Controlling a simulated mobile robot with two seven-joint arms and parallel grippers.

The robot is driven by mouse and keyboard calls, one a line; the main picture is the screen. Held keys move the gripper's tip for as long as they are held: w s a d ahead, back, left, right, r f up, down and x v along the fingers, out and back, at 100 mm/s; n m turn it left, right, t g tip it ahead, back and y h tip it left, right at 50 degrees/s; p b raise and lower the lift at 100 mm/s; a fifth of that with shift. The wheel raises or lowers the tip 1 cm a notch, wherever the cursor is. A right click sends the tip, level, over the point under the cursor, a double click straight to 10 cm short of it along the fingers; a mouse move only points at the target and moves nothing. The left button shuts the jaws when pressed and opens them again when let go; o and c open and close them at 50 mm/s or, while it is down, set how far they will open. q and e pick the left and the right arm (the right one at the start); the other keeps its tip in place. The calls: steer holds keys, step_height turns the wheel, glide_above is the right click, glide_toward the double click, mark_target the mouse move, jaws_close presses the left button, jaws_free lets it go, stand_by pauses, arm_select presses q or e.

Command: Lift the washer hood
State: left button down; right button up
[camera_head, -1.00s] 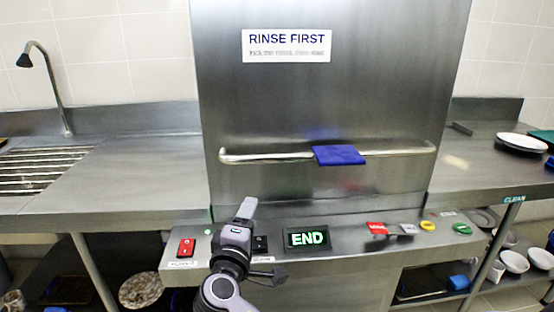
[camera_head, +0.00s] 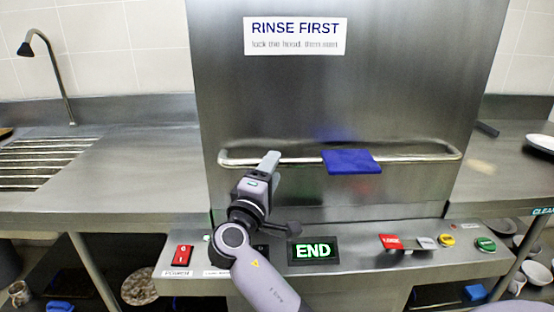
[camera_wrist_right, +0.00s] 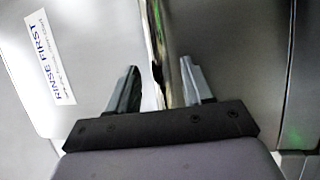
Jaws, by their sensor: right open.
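The steel washer hood (camera_head: 340,100) is down, its front facing me. A horizontal bar handle (camera_head: 410,157) runs across its lower part, with a blue cloth (camera_head: 351,162) over its middle. My right gripper (camera_head: 270,163) is at the bar, left of the cloth. In the right wrist view my right gripper (camera_wrist_right: 160,90) is open, with the bar (camera_wrist_right: 184,78) running between its fingers; contact cannot be told. The hood's front (camera_wrist_right: 90,40) also shows there. My left gripper is not in view.
Below the hood is a control panel with a red power switch (camera_head: 183,255), a green END display (camera_head: 313,251) and several buttons. A sink counter (camera_head: 120,175) with a tap (camera_head: 48,70) lies left.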

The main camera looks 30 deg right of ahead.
steer(key=shift+x, duration=1.6)
jaws_close()
steer(key=shift+r, duration=0.1)
